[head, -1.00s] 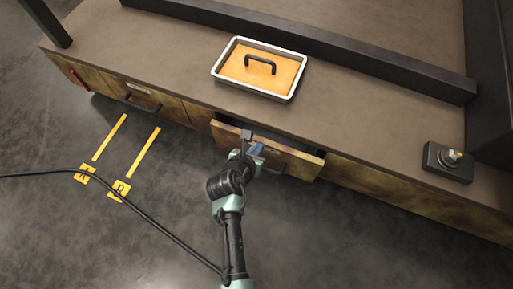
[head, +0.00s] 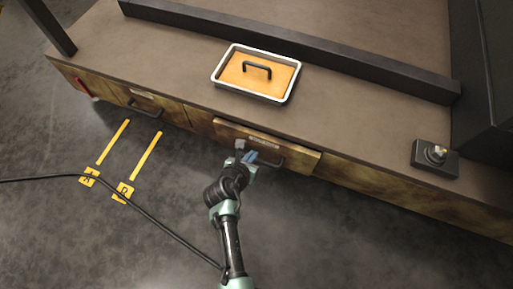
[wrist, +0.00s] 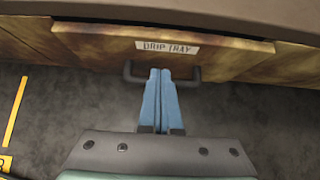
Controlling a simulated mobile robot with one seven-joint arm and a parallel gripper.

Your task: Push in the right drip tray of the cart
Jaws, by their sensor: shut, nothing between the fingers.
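The right drip tray (head: 300,158) is a drawer in the cart's (head: 190,60) front with a brassy, worn face. Its front stands only slightly proud of the cart, most visibly at its right end. In the wrist view the drip tray (wrist: 100,46) carries a "DRIP TRAY" label (wrist: 167,47) and a dark bar handle (wrist: 194,76). My gripper (head: 252,155) is shut and empty, with its blue fingers together. In the wrist view its fingertips (wrist: 160,72) are at the handle, between its two ends; whether they touch the face I cannot tell.
A left drawer with a dark handle (head: 146,108) sits flush in the cart. On the cart top are a white-rimmed tray (head: 226,82) and a dark block with a brass fitting (head: 436,158). A black cable (head: 150,213) and yellow floor marks (head: 112,142) lie at left.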

